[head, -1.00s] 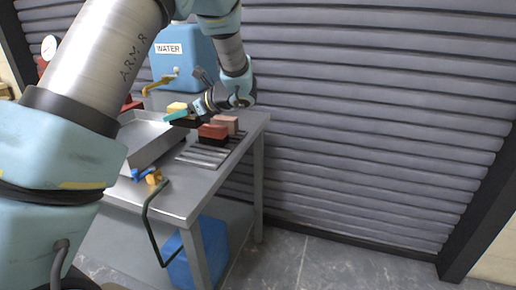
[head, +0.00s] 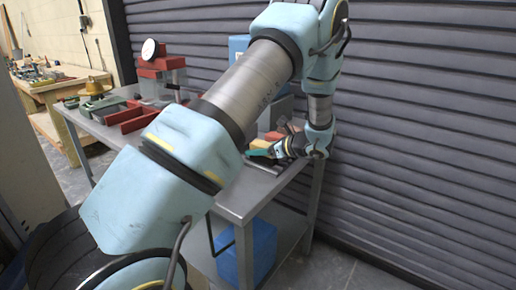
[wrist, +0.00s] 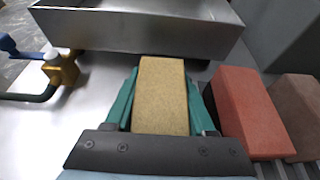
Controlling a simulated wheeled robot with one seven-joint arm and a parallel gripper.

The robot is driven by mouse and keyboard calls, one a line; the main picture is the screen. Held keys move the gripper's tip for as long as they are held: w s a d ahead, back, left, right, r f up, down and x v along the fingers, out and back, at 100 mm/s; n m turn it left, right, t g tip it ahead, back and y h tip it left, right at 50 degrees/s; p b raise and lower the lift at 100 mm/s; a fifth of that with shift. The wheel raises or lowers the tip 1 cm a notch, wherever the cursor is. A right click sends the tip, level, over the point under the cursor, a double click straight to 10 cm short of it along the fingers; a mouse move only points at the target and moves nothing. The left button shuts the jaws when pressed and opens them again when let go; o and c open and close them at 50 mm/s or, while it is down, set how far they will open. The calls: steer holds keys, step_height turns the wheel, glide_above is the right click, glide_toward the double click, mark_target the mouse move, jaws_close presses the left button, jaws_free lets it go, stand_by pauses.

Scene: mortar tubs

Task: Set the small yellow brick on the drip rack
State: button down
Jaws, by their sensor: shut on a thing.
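In the wrist view my gripper (wrist: 162,78) has its green fingers closed on both sides of the small yellow brick (wrist: 162,98). The brick lies lengthwise between them, its speckled top showing. The drip rack (wrist: 288,172) shows only as a few slats at the lower right, beside and partly under the red brick. In the head view my gripper (head: 260,153) is over the right end of the metal bench, and my arm hides much of that area.
A red brick (wrist: 256,112) and a brown brick (wrist: 300,112) stand close to the right of my gripper. A metal tray (wrist: 135,30) lies beyond it. A brass tap (wrist: 60,68) with a blue handle is at left. A ribbed shutter (head: 430,110) stands behind the bench.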

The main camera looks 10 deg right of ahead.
steer(key=shift+f, duration=0.15)
steer(key=shift+c, duration=1.2)
jaws_free()
steer(key=shift+r, duration=0.25)
steer(key=shift+s+d, duration=0.2)
steer(key=shift+d, duration=0.05)
steer(key=b+v, duration=0.2)
steer(key=v, duration=0.9)
steer(key=shift+d+r+b, duration=0.1)
steer(key=shift+r+b, duration=0.1)
steer(key=shift+b, duration=0.1)
